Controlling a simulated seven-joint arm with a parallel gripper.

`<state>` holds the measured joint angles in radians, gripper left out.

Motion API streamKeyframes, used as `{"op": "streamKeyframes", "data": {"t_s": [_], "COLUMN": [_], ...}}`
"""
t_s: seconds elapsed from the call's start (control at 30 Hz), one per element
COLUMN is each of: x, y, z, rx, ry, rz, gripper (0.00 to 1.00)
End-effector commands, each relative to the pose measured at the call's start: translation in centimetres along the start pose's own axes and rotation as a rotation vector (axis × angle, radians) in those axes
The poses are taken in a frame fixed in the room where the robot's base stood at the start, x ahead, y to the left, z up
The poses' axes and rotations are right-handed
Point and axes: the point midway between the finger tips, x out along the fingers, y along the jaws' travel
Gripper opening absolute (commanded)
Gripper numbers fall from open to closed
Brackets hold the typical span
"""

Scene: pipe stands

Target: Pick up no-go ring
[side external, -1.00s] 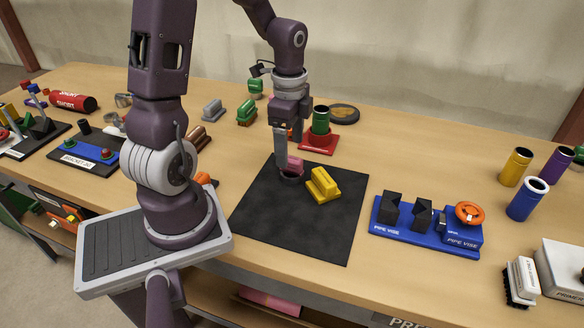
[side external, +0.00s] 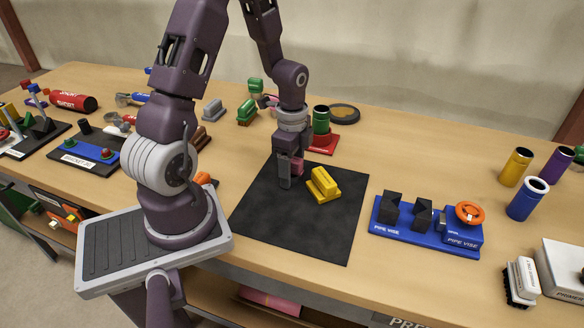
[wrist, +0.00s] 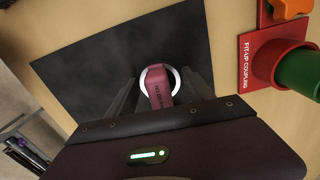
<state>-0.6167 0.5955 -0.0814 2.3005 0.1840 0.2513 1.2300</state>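The no-go ring, a pink-maroon tag-like piece with a pale ring at its base, lies on the black mat (side external: 300,225). In the wrist view the pink piece (wrist: 158,90) and the pale ring (wrist: 176,80) sit between my fingers. In the side view the pink part (side external: 298,166) shows beside my fingers, and its lower part is hidden behind them. My gripper (side external: 290,182) is low over the back of the mat, pointing down. In the wrist view my gripper (wrist: 160,82) is open, with one finger on each side of the ring and small gaps showing.
A yellow block-shaped piece (side external: 323,185) stands close on the right. Behind is a red fit-up coupling stand (side external: 322,148) with a green cylinder (side external: 321,118). A blue pipe vise (side external: 425,232) is further right. The front of the mat is clear.

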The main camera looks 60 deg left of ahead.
Motion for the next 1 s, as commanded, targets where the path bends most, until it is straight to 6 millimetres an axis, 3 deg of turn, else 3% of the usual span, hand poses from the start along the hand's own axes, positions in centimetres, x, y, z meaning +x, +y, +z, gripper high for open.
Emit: {"op": "streamKeyframes", "data": {"t_s": [0.1,0.33,0.6,0.73,0.87,1.0], "x": [0.0,-0.7,-7.3,-9.5,-11.1,-13.2], "y": [0.0,-0.1,-0.2,-0.4,-3.3,-8.8], "z": [0.0,0.0,0.0,0.0,-0.4,-0.8], "rx": [0.000,-0.001,-0.002,-0.002,-0.008,-0.027], "ry": [0.000,0.001,0.000,0.000,0.002,0.002], "rz": [-0.001,-0.004,-0.008,-0.006,-0.006,-0.006], "gripper": [0.14,0.14,0.14,0.14,0.14,0.14]}}
